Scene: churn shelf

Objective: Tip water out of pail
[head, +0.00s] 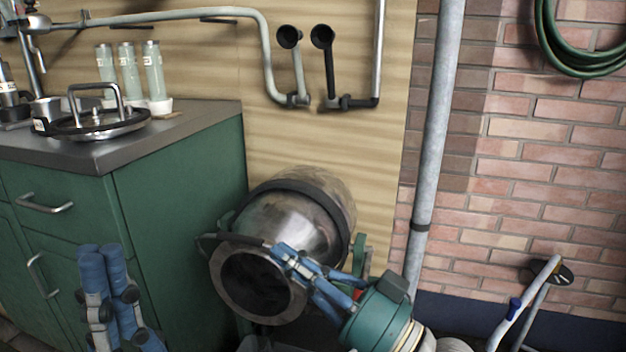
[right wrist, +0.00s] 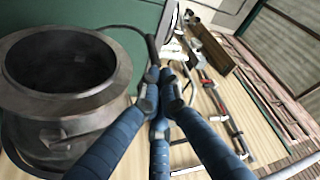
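The pail is a round steel vessel (head: 294,222) with a thick rim and a dark band, lying tilted with its dark mouth facing forward and down. Its wide mouth also shows in the right wrist view (right wrist: 62,118), at the left. A black handle bar (right wrist: 128,32) runs past it. My right gripper (head: 281,252), with blue fingers, is at the upper right of the mouth; its fingertips close together at the end of the bar. No water is visible.
A green cabinet (head: 180,180) stands left of the pail, with a lid (head: 98,124) and several bottles (head: 153,72) on top. A vertical grey pipe (head: 436,150) stands at the right before a brick wall. A green hose (head: 585,65) hangs upper right.

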